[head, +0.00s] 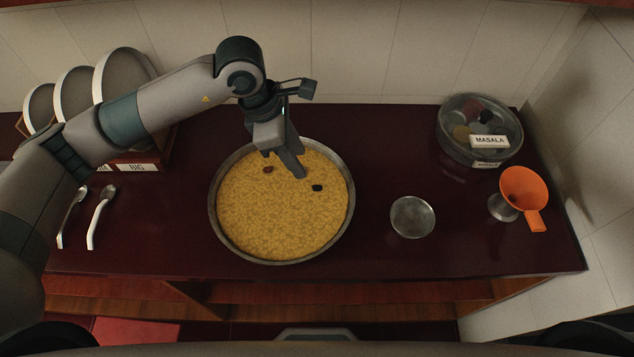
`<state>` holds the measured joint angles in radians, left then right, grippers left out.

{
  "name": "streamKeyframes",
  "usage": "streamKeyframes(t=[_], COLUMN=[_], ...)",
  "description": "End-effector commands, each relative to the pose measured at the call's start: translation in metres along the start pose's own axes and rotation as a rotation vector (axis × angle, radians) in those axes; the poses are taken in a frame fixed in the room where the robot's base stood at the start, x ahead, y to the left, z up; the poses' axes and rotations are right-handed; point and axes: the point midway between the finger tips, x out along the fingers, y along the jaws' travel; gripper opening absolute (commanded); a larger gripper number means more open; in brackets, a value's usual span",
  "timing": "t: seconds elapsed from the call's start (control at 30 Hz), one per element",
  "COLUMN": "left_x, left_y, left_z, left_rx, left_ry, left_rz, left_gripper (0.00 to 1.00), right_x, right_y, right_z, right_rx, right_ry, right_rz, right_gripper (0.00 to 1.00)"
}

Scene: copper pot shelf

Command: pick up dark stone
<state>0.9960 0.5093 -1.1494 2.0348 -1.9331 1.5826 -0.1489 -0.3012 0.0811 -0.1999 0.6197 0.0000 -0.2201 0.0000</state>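A small dark stone (317,188) lies on the yellow grain in a wide round metal pan (213,208), right of the pan's middle. A smaller reddish-brown piece (268,169) lies on the grain further left and back. My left gripper (284,166) reaches over the back of the pan and points down. Its fingers look apart, with nothing seen between them. The longer-looking fingertip is just left of and behind the dark stone, apart from it in the picture. My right gripper is not in view.
A small metal bowl (412,217) stands right of the pan. A round tin labelled MASALA (480,155) and an orange funnel (525,190) are further right. Two spoons (101,215) and a plate rack (135,160) are left. The wall is behind.

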Motion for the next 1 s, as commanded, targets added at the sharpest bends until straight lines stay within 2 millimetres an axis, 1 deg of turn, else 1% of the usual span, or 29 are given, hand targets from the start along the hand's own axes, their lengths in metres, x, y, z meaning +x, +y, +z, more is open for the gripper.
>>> streamKeyframes(t=[0.03,0.1,0.3,0.4,0.53,0.83,1.0], left_x=[0.006,0.019,0.05,0.059,0.063,0.064,0.069], left_y=[-0.001,-0.001,-0.001,0.0,0.0,0.0,0.001], left_z=[0.001,0.001,0.001,0.001,0.0,0.001,0.002], left_rx=[-0.002,-0.001,-0.002,0.0,0.001,0.001,-0.001], left_ry=[0.001,0.001,0.001,0.0,0.0,0.0,0.0], left_rz=[-0.004,-0.004,-0.003,0.0,0.0,0.0,-0.001], left_gripper=[0.38,0.38,0.38,0.38,0.38,0.38,0.38], right_x=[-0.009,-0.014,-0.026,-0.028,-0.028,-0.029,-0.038], right_y=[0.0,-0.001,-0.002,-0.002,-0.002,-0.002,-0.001], right_z=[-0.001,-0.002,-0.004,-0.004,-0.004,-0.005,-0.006], right_rx=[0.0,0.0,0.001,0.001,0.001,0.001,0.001], right_ry=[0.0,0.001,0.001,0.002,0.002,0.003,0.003], right_rz=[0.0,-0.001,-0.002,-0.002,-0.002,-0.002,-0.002], right_gripper=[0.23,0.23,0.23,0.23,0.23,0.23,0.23])
